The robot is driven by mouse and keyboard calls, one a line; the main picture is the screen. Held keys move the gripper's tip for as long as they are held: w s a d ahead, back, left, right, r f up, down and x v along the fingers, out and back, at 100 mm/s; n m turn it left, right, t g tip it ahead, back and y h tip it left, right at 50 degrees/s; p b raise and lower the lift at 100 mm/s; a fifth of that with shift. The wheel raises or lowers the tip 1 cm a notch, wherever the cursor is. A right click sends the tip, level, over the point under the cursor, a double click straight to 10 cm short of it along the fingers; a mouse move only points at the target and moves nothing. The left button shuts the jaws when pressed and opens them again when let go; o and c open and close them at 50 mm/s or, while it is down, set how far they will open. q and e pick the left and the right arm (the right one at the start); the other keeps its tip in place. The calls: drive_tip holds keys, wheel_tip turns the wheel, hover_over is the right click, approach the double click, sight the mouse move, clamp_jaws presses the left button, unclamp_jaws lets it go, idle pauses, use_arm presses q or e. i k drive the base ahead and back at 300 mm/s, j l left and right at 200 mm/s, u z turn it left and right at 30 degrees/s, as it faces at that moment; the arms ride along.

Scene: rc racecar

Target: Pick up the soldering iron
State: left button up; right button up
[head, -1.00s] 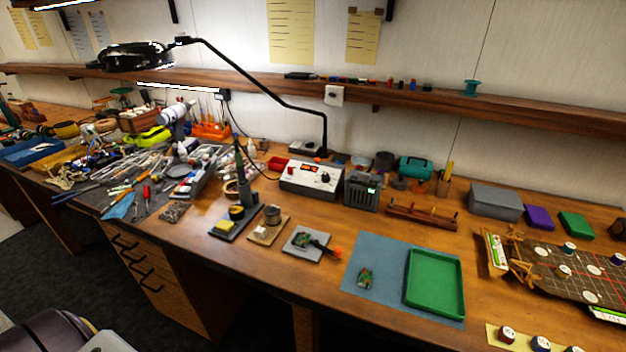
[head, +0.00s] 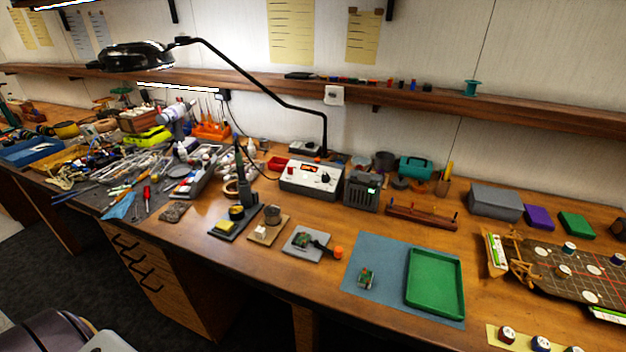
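The soldering iron (head: 240,166) appears to stand upright, tip down, in its dark stand (head: 237,222) left of the middle of the bench. The stand's base also carries a yellow sponge (head: 223,226). A dark cord seems to run from the iron's upper end toward the white soldering station (head: 311,178) behind it. Neither of my grippers shows in the head view. A part of my own body shows at the bottom left corner.
A small tin (head: 272,214) and a grey pad with a circuit board (head: 306,243) stand right of the iron. A blue mat with a green tray (head: 435,282) lies further right. Cluttered tools fill the left. A lamp arm (head: 262,80) hangs above.

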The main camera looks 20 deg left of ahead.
sight(241, 181)
drive_tip(key=u, duration=1.35)
